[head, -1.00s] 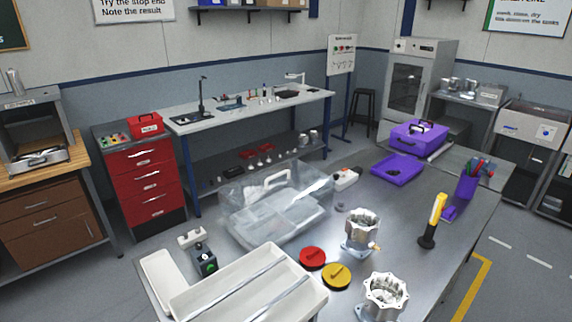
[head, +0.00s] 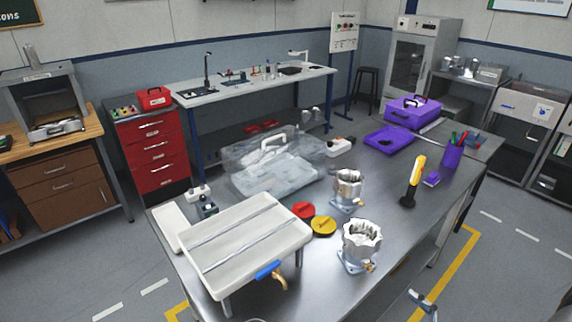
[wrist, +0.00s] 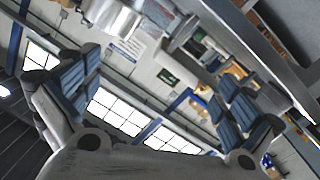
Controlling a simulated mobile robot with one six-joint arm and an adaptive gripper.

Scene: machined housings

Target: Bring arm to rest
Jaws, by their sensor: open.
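My gripper (wrist: 158,82) shows in the wrist view with its two blue-padded fingers wide apart and nothing between them. Beyond it are a wall and windows, seen at a steep tilt. In the head view I cannot make out my gripper with certainty. The steel table there holds two machined metal housings, one farther back (head: 347,190) and one nearer (head: 360,246), both upright and apart from each other. Nothing touches the gripper in the wrist view.
On the table are a white slotted tray (head: 247,240), a clear bin (head: 262,168), a red disc (head: 303,210), a yellow disc (head: 323,226), a yellow-black tool (head: 414,180) and purple trays (head: 388,140). A small blue-grey item (head: 422,300) is low at the right. Floor shows around the table.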

